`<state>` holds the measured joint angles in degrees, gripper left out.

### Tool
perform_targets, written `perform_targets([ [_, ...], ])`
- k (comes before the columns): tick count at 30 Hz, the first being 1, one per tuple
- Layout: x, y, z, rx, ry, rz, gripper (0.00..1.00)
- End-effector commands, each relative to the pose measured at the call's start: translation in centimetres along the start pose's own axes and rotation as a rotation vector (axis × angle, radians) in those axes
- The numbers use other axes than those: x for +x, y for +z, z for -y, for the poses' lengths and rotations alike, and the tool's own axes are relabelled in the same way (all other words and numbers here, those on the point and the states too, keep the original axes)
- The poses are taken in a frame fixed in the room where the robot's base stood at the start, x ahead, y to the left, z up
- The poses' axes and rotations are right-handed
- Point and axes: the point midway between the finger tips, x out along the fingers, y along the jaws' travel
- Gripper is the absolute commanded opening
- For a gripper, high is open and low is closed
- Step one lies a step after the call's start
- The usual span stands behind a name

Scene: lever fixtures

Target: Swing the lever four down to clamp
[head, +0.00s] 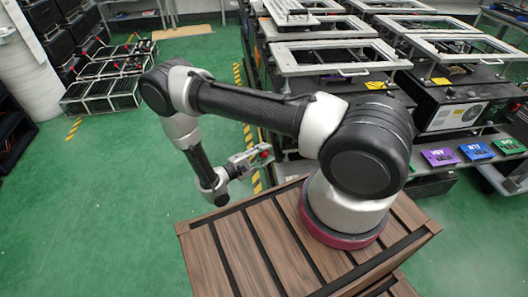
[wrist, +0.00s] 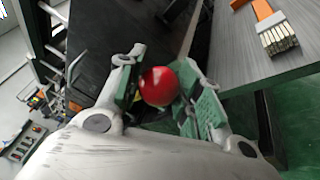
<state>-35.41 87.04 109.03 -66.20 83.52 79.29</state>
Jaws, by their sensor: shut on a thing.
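My gripper (head: 252,160) reaches out past the left side of my wooden-topped base in the head view. In the wrist view, my gripper (wrist: 162,90) has its green-padded fingers closed on either side of a round red knob (wrist: 158,86). The red knob also shows small at the gripper's tip in the head view (head: 264,153). The lever shaft below the knob is mostly hidden by the fingers, and its angle cannot be told. No number for the lever is readable.
Black equipment boxes with light metal frames (head: 330,57) stand behind my arm. Purple (head: 439,157), blue (head: 476,151) and green (head: 509,146) plates lie at right. An orange-handled brush (wrist: 275,28) lies on a grey surface in the wrist view. Green floor is open at left.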

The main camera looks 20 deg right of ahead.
Motion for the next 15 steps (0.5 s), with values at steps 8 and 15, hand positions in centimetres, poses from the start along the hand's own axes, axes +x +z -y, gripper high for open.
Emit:
perform_targets([
  [8,-0.07,-0.31,0.35,0.003,-0.008,-0.007,0.0],
  [15,-0.09,-0.34,0.33,0.002,-0.008,-0.008,0.57],
])
